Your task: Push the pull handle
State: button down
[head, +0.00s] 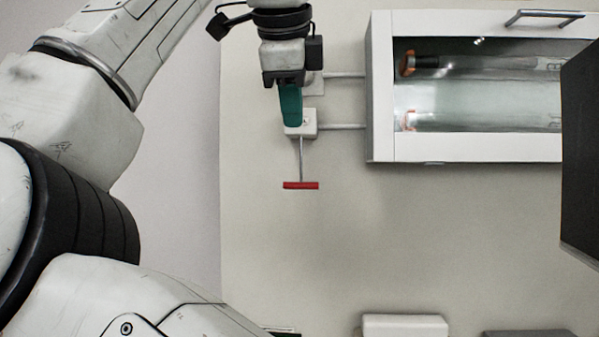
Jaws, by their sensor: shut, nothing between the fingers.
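The pull handle (301,185) is a short red bar at the lower end of a thin grey rod. The rod hangs down from a small white switch box (308,124) on the wall panel. My gripper (291,122) has green fingers and is shut with nothing between them. It points down in front of the white box, above the red bar in the picture and apart from it. The fingers hide part of the box. I cannot tell whether the fingertips touch the box.
A white cabinet (380,145) with a glass front and a top handle (544,18) is at the upper right, joined to the boxes by grey conduits. A dark panel (582,150) stands at the right edge. White (405,325) and grey boxes sit along the bottom. The wall below the red bar is clear.

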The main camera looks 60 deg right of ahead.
aim_at(301, 185)
jog(key=x, duration=0.4)
jog(key=p+x, duration=0.1)
jog(key=x, duration=0.4)
jog(key=p+x, duration=0.1)
jog(key=x, duration=0.4)
jog(key=shift+w+d+r, duration=0.1)
jog(key=shift+d+r, duration=0.1)
jog(key=shift+r, duration=0.1)
jog(key=shift+f, duration=0.15)
